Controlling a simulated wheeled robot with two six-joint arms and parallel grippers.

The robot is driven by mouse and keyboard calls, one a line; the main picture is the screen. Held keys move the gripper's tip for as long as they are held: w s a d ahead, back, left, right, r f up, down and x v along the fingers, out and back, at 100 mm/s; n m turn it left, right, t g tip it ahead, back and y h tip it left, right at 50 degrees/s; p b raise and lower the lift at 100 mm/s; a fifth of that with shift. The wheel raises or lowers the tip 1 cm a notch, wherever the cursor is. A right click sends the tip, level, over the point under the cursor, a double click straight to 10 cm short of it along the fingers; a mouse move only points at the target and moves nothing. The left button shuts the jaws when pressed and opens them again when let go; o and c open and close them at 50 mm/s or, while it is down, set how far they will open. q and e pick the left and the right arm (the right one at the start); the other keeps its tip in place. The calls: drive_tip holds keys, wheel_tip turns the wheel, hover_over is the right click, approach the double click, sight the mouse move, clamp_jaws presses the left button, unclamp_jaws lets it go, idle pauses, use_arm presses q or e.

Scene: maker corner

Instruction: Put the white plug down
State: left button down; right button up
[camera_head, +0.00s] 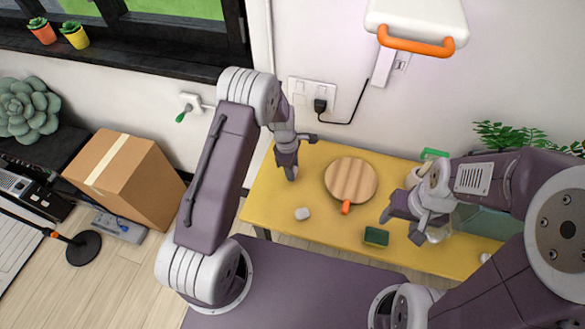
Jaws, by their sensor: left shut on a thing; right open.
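My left gripper (289,164) points down over the back left part of the yellow table (265,205). It is shut on a small pale thing, seemingly the white plug (291,174), which is mostly hidden by the fingers. I cannot tell whether the plug touches the table. My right gripper (402,222) is open over the right part of the table, near a green sponge-like block, and no thing shows between its fingers.
A round wooden board (351,180) with an orange tab lies mid-table. A dark green block (376,236) is near the front edge. A wall socket holds a black plug (320,105). Bare table lies around the white block.

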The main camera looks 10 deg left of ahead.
use_arm(q)
drive_tip(key=shift+f, duration=0.35)
drive_tip(key=shift+f+b, duration=0.35)
drive_tip(key=shift+f, duration=0.05)
drive_tip(key=c, duration=0.9)
unclamp_jaws()
drive_tip(key=shift+r, duration=0.1)
drive_tip(key=shift+o, duration=0.2)
drive_tip(key=shift+r, duration=0.1)
wheel_tip(320, 180, up, 13)
drive_tip(key=a, duration=0.2)
drive_tip(key=s+a+r+m, duration=0.1)
drive_tip(key=s+m, duration=0.7)
drive_tip(key=s, duration=0.1)
drive_tip(key=s+a+r+m+t+y, duration=0.1)
drive_tip(key=s+r+m, duration=0.1)
drive_tip(key=s+m, duration=0.6)
drive_tip(key=shift+s+r+m, duration=0.3)
drive_tip(key=shift+s+m, duration=0.1)
drive_tip(key=shift+m, duration=0.3)
